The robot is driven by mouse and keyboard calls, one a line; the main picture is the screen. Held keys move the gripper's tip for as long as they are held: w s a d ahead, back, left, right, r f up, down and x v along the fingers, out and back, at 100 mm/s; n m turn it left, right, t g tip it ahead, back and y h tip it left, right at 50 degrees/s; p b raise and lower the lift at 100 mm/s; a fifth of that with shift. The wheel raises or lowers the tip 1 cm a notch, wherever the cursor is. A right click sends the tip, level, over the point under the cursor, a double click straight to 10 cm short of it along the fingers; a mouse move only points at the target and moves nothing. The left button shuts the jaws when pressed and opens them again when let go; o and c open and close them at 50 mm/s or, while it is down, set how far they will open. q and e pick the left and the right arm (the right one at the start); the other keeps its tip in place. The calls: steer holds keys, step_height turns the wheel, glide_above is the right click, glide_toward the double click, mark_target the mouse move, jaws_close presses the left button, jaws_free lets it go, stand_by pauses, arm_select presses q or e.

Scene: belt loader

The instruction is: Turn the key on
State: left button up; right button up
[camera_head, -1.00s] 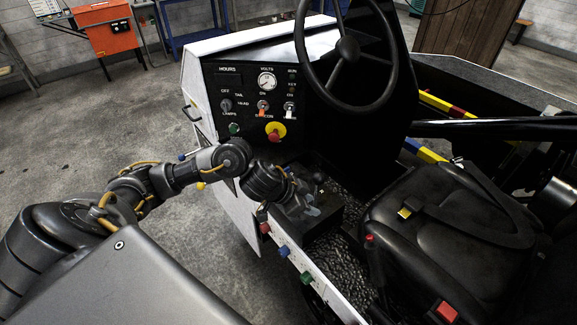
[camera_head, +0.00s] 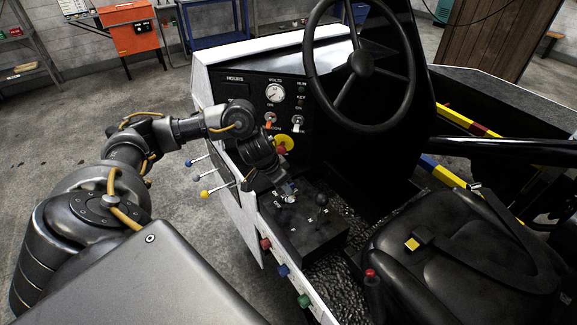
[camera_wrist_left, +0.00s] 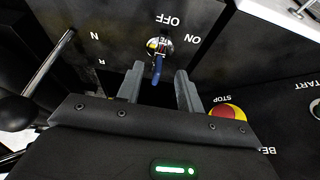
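The key (camera_wrist_left: 158,66) has a blue grip and sits in a silver round lock with OFF and ON lettering around it. In the left wrist view it lies ahead of and between the fingertips of my left gripper (camera_wrist_left: 160,72). The two grey fingers are apart, with clear space on each side of the key. In the head view my left gripper (camera_head: 286,190) points down at the top of the black control box (camera_head: 318,240) beside the seat. The key cannot be made out clearly there. My right gripper is not in view.
A red and yellow stop button (camera_wrist_left: 228,112) is right of the fingers. A lever with a black knob (camera_wrist_left: 15,112) stands at the left. In the head view, the steering wheel (camera_head: 362,64) is above right, and the seat (camera_head: 440,235) is right of the box.

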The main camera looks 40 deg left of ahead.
arm_select(q)
steer(key=shift+x, duration=2.55)
steer(key=shift+d, duration=0.1)
jaws_close()
